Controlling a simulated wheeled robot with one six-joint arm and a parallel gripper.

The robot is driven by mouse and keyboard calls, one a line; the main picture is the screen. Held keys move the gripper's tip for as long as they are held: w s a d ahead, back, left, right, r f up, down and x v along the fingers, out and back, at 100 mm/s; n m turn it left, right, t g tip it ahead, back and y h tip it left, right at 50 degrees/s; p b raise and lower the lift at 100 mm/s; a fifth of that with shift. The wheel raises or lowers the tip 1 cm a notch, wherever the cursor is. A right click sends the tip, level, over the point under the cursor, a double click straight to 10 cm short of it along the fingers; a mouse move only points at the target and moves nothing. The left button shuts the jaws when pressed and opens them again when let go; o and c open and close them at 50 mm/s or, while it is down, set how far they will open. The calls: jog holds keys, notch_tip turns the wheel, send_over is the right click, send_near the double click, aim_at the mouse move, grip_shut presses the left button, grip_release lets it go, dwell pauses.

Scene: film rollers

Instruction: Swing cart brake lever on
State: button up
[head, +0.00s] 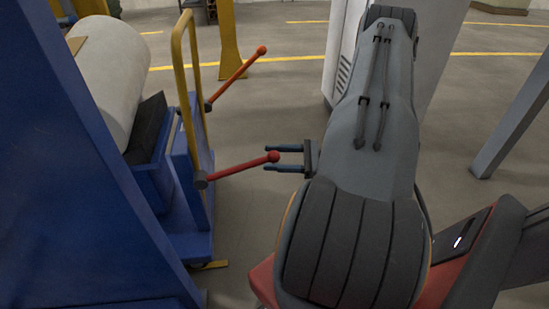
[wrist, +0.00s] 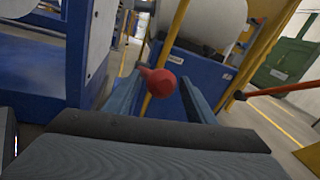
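The blue cart (head: 180,185) stands at left with a yellow hoop handle (head: 181,45). Two levers stick out from it toward the right. The near lever (head: 238,168) is red and ends in a red ball knob (head: 273,157). The far lever (head: 233,78) is orange-red, tilted up, with its own ball. Which one is the brake lever is not marked. My gripper (head: 272,158) is open, its fingers on either side of the near knob. In the wrist view, the knob (wrist: 161,82) sits between the spread fingers (wrist: 160,98), with gaps visible; I see no grip on it.
A large pale roll (head: 108,75) lies on the cart. A tall blue frame (head: 65,170) fills the left edge. A white cabinet (head: 342,60) stands behind my arm. The floor between cart and cabinet is clear.

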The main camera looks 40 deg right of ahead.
jog(key=v, duration=0.8)
jog(key=shift+a, duration=0.1)
dwell(0.7)
